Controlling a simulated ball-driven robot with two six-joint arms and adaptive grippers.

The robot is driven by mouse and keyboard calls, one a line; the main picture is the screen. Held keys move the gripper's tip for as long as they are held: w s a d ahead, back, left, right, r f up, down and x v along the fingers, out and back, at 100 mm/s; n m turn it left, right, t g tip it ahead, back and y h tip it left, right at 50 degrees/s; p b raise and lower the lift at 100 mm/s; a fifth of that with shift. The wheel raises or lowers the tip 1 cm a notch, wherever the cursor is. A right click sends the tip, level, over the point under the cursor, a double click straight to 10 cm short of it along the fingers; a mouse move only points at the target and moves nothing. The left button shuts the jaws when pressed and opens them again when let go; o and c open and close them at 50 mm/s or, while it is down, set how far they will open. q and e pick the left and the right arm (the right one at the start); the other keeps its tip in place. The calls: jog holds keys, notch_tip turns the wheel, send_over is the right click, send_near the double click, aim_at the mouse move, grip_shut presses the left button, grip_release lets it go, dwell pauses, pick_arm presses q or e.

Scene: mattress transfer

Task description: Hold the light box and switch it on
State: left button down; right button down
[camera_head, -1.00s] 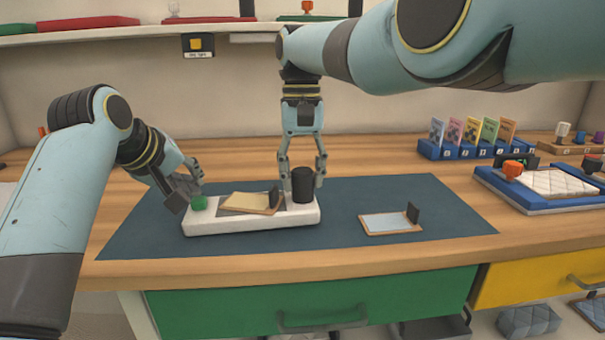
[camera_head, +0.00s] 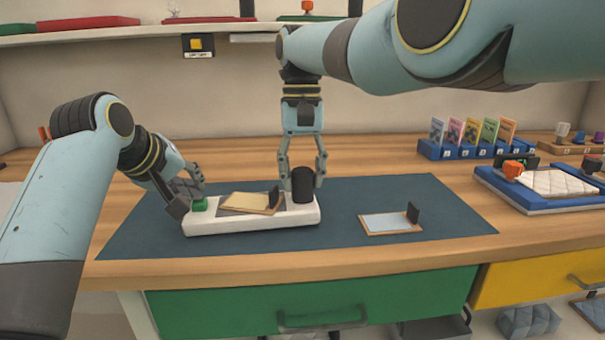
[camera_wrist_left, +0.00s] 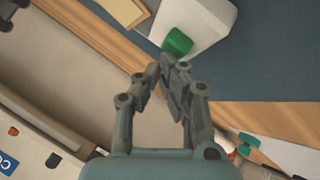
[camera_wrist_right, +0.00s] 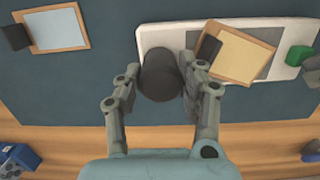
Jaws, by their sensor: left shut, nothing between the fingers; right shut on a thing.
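The light box (camera_head: 250,225) is a long white base on the dark blue mat. It has a green button (camera_head: 200,204) at its left end, a tan framed panel (camera_head: 248,202) in the middle and a black cylinder (camera_head: 303,184) at its right end. My right gripper (camera_head: 304,172) is shut on the black cylinder, pointing down; the right wrist view shows the cylinder (camera_wrist_right: 158,76) between its fingers. My left gripper (camera_head: 190,198) is shut and empty, its tips close by the green button. In the left wrist view the button (camera_wrist_left: 177,42) lies just beyond the tips; contact cannot be told.
A second framed panel (camera_head: 391,222) lies on the mat (camera_head: 440,205) to the right. A blue rack of coloured cards (camera_head: 470,150) and a blue tray with a quilted pad (camera_head: 550,204) stand farther right. A shelf (camera_head: 120,34) runs along the back wall.

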pick_arm(q)
jog(key=shift+f, duration=0.35)
dwell(0.3)
jog(key=shift+r, duration=0.8)
notch_tip(320, 180, up, 6)
dwell(0.5)
jog(key=shift+a, duration=0.1)
pick_arm(e)
jog(key=c, duration=0.7)
grip_release()
